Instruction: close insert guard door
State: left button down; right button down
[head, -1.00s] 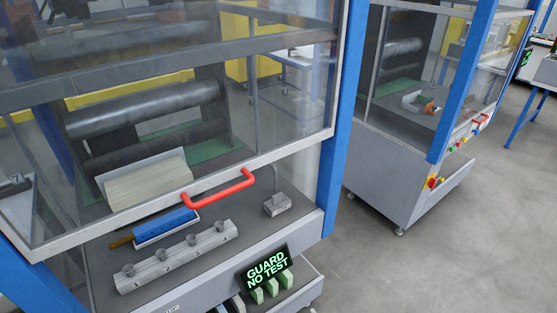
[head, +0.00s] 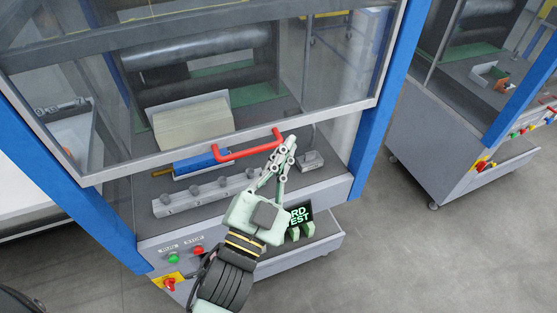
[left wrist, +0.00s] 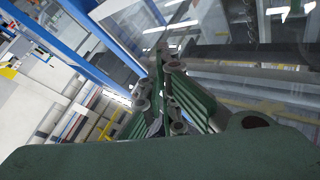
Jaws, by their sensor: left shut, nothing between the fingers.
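The guard door (head: 300,118) is a clear panel in a grey frame between blue posts. Its lower edge hangs above the machine's deck, leaving a gap. A red handle (head: 246,152) is fixed at that lower edge. My left gripper (head: 291,141) is shut and empty, its tips beside the right end of the handle; I cannot tell whether they touch. In the left wrist view the shut fingers (left wrist: 163,52) point at clear panels, and the handle cannot be made out. My right gripper is not in view.
A metal bar with knobs (head: 208,192), a blue brush-like tool (head: 200,161) and a small metal block (head: 312,160) lie on the deck under the door. A paper stack (head: 193,122) sits behind the panel. Green and red buttons (head: 198,250) are on the front.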

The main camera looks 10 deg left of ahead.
pick_arm(q)
jog(key=w, duration=0.1)
jog(key=w+f+b, duration=0.1)
jog(key=w, duration=0.1)
jog(key=w+f+b, duration=0.1)
jog(key=w, duration=0.1)
jog(key=shift+a+f, duration=0.1)
jog(key=shift+a, duration=0.25)
notch_tip(320, 180, down, 22)
jog(key=b, duration=1.6)
